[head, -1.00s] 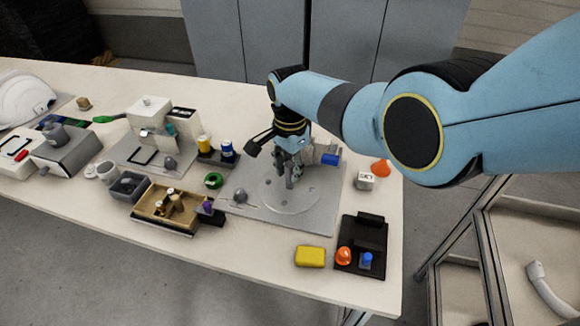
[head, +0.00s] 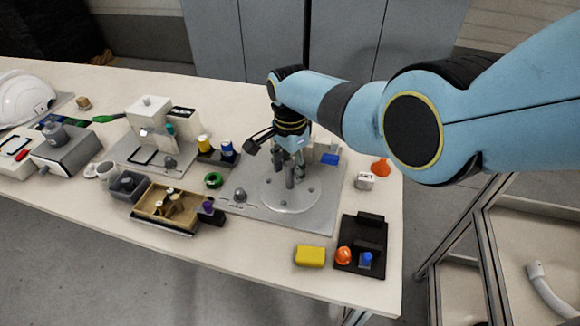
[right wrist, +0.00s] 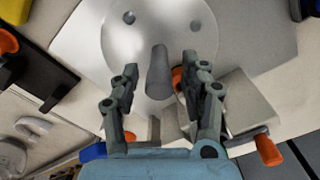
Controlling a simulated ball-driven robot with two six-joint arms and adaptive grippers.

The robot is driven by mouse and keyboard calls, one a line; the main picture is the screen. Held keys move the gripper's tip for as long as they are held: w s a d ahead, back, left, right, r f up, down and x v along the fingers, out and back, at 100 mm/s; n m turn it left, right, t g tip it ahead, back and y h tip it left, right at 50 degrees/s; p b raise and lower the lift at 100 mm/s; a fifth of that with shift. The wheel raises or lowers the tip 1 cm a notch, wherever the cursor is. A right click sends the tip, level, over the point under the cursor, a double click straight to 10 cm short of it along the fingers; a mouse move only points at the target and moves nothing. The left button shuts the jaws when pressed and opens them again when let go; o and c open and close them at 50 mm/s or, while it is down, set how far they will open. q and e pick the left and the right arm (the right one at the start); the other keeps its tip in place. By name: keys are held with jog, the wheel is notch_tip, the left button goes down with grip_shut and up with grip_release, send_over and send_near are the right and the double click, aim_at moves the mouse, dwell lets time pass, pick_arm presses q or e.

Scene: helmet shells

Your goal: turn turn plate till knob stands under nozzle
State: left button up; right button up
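The turn plate (head: 270,200) is a round, light grey disc with small dark spots on a flat grey base (head: 322,218). It also shows in the right wrist view (right wrist: 180,35), shiny and metallic. A grey upright post (right wrist: 159,78), which looks like the knob, stands between the fingers of my right gripper (right wrist: 156,70), with gaps on both sides. In the head view my right gripper (head: 290,168) points down over the plate's far part. An orange part (right wrist: 178,80) shows behind the post; I cannot tell whether it belongs to the nozzle. My left gripper is out of view.
Behind the gripper lies a pale part with a blue piece (head: 329,159). An orange cone (head: 381,167) and a small white block (head: 365,181) stand to the right. A yellow block (head: 310,256) and a black tray (head: 347,266) are in front. A wooden-coloured bin (head: 150,211) is left.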

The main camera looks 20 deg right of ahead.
notch_tip(320, 180, up, 12)
dwell(0.6)
dwell(0.5)
